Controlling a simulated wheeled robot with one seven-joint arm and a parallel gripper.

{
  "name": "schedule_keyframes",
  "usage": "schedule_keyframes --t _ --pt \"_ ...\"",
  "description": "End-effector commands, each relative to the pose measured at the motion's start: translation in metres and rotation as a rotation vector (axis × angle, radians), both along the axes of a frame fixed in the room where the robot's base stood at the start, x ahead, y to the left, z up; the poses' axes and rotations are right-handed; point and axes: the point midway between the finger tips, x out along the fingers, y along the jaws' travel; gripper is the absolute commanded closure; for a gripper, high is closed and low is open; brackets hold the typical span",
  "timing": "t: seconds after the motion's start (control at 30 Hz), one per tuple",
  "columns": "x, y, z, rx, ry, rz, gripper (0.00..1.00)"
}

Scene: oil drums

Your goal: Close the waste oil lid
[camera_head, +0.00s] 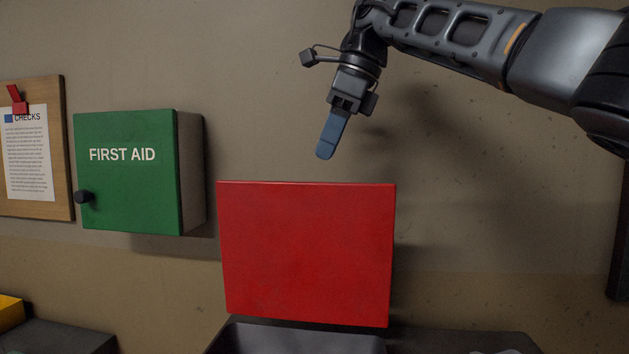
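The lid (306,254) is a flat red panel standing up, nearly vertical, in the middle of the head view. Its lower edge meets the back of a dark container (300,340), of which only the top part shows at the bottom of the view. No writing shows on the lid. My gripper (326,152) points downward above the lid's top edge, apart from it. Its blue fingertip shows edge-on as one piece, so I cannot tell whether the fingers are apart. Nothing shows held in it.
A green first aid box (128,171) hangs on the wall at left, beside a wooden board (66,150) with a paper (29,160). A dark box (60,338) and a yellow object (10,312) are at lower left.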

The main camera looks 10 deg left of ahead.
Motion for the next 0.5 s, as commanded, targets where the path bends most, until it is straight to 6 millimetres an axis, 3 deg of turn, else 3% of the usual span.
schedule_keyframes --t 0.5 --pt "0.004 0.026 -0.062 0.000 0.002 0.001 0.74"
